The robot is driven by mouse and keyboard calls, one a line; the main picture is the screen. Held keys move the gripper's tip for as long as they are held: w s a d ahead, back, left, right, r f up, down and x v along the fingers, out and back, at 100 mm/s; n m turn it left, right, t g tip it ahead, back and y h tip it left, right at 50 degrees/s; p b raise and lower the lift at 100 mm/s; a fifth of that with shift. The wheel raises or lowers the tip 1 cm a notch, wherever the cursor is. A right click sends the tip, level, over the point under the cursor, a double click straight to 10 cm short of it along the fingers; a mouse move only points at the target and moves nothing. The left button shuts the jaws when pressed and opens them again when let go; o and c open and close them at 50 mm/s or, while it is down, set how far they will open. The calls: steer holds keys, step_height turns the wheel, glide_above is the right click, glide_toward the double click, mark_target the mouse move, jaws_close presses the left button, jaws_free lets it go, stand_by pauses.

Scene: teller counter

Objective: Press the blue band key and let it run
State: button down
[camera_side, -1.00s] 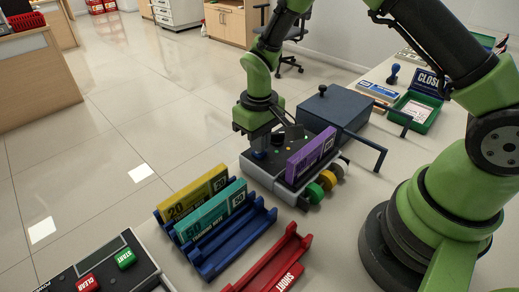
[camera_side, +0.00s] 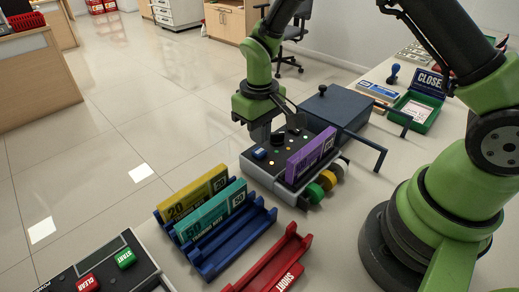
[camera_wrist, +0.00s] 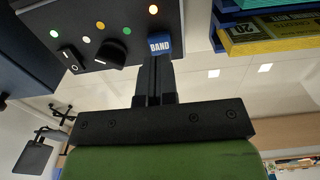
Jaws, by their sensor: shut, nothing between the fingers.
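The blue key marked BAND (camera_wrist: 159,44) is on the dark top panel of the banding machine (camera_wrist: 110,30). It also shows in the side view (camera_side: 259,153) at the panel's left end. My gripper (camera_side: 260,138) is shut and empty, fingers pointing down just above and behind the key. In the wrist view the fingertips (camera_wrist: 155,62) reach up to the key's lower edge. A gap shows between fingers and key in the side view. A purple bundle (camera_side: 311,152) stands upright in the machine.
Yellow (camera_side: 194,194) and teal (camera_side: 212,210) bundles stand in a blue rack (camera_side: 236,240). A red SHORT rack (camera_side: 275,262) is in front. A dark box (camera_side: 335,113) stands behind the machine. Colored rolls (camera_side: 327,180) sit on the machine's right side.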

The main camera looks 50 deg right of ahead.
steer(key=shift+r, duration=2.95)
steer(key=shift+r, duration=0.1)
step_height(320, 180, up, 6)
steer(key=t, duration=0.1)
glide_above(259, 151)
steer(key=s, duration=0.2)
steer(key=s+d+r+m+t+y, duration=0.1)
steer(key=s+r+m+t, duration=0.15)
steer(key=s+r, duration=0.4)
steer(key=s+r+m+t+y, duration=0.1)
steer(key=s+r+t, duration=0.2)
steer(key=s, duration=0.7)
steer(key=shift+s+r+t, duration=0.25)
steer(key=shift+r+t, duration=0.1)
steer(key=shift+m, duration=0.25)
